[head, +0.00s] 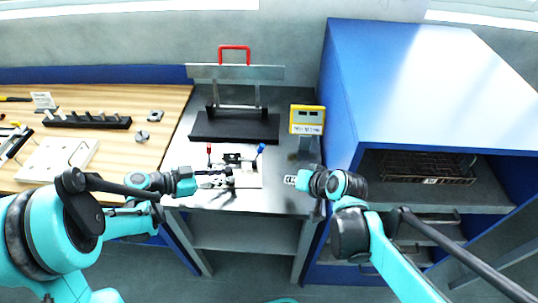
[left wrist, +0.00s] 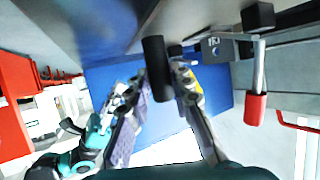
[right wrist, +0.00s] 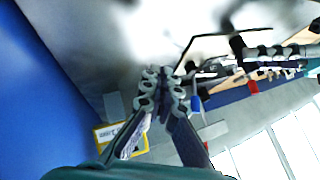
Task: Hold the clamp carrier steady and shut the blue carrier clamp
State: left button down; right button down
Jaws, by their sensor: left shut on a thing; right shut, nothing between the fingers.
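The clamp carrier (head: 248,180) is a pale plate on the grey bench top, with a red-handled clamp (head: 209,149) at its left and the blue carrier clamp (head: 261,148) at its right. The blue handle stands up, and it also shows in the right wrist view (right wrist: 196,103). My left gripper (head: 222,178) is at the carrier's front left, shut on a black carrier handle (left wrist: 157,65). The red clamp handle shows in the left wrist view (left wrist: 255,108). My right gripper (head: 296,181) is shut and empty, right of the carrier and apart from it.
A black-based stand (head: 235,128) with a red handle stands behind the carrier. A yellow-framed display box (head: 307,119) stands at the back right, beside a blue cabinet (head: 340,100). A wooden bench (head: 115,105) with tools lies left.

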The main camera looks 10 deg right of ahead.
jog(key=s+r+m+t+y, duration=0.2)
jog(key=s+r+m+t, duration=0.25)
jog(key=m, duration=0.55)
jog(key=x, duration=0.7)
jog(key=r+x, duration=0.1)
jog(key=x, duration=0.2)
jog(key=shift+w+a, duration=0.15)
jog(key=shift+w, duration=0.3)
jog(key=shift+w+a+r, duration=0.15)
jog(key=shift+w+a, duration=0.05)
jog(key=shift+w, duration=0.4)
jog(key=shift+w+a+r, duration=0.1)
jog(key=shift+w+a, duration=0.1)
jog(key=shift+w, duration=0.4)
jog(key=shift+w+a+r, duration=0.15)
jog(key=shift+w+a, duration=0.05)
jog(key=shift+w, duration=0.45)
jog(key=shift+r, duration=0.15)
